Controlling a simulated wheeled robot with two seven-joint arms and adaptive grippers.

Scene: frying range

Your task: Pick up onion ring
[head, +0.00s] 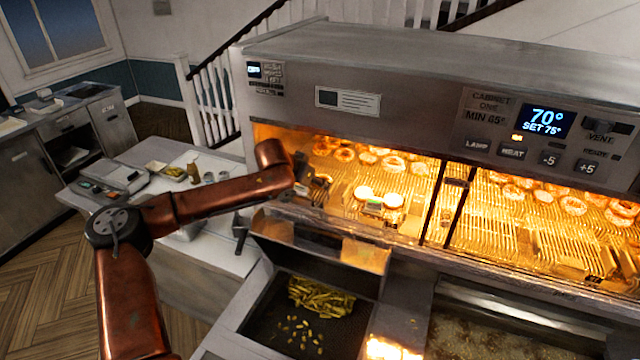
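Several golden onion rings (393,165) lie in a row at the back of the lit, ribbed shelf in the left bay of the heated cabinet. More onion rings (574,206) lie at the back of the right bay. My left gripper (322,184) is at the left end of the left bay's opening, in front of and below the nearest rings. Its fingers are small and dark against the glow, so I cannot tell whether they are open or hold anything. My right gripper is out of view.
The cabinet's metal front (420,95) overhangs the shelf, and a dark post (446,205) divides the bays. Two pale round items (364,192) sit on the shelf's front part. Below is a tray with fries (320,297); a fryer vat (500,335) is at right.

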